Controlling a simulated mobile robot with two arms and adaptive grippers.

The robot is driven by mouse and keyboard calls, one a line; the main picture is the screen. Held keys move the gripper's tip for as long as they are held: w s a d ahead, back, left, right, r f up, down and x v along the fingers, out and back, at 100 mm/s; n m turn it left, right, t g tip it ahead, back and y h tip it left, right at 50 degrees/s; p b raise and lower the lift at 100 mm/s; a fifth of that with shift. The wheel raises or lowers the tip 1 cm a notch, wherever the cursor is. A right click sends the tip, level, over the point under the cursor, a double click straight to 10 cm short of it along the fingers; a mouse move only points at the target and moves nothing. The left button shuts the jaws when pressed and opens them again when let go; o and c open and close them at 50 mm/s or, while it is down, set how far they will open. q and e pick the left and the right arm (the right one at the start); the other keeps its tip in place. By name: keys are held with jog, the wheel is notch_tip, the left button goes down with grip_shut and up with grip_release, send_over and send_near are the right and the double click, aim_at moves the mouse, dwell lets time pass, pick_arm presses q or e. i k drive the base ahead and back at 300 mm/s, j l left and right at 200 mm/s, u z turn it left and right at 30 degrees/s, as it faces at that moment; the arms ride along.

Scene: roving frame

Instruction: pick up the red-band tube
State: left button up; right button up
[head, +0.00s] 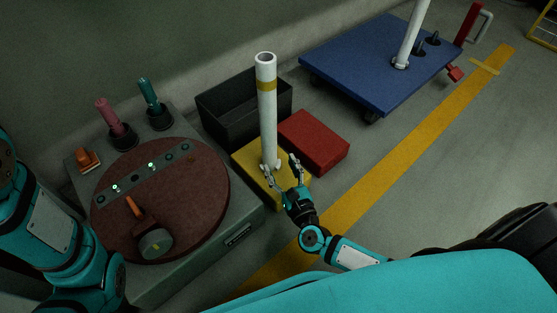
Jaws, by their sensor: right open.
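A white tube (267,120) with a yellow band near its top stands upright on a yellow block (245,165) in the middle of the head view. A second white tube (411,36) stands on the blue cart; its top is cut off by the frame. I see no red band on either tube. My right gripper (282,167) is open at the foot of the yellow-band tube, with one finger in front of its foot and the other to its right. I cannot tell whether it touches the tube. My left arm shows at the left edge, but its gripper is not in view.
A red block (318,141) and an open black crate (230,122) stand beside the yellow block. A grey cabinet (190,265) with a round brown top is at left. The blue cart (350,60) is behind right. Floor beyond the yellow line (400,160) is clear.

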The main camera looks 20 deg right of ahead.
aim_at(420, 8)
jog(key=z, duration=1.5)
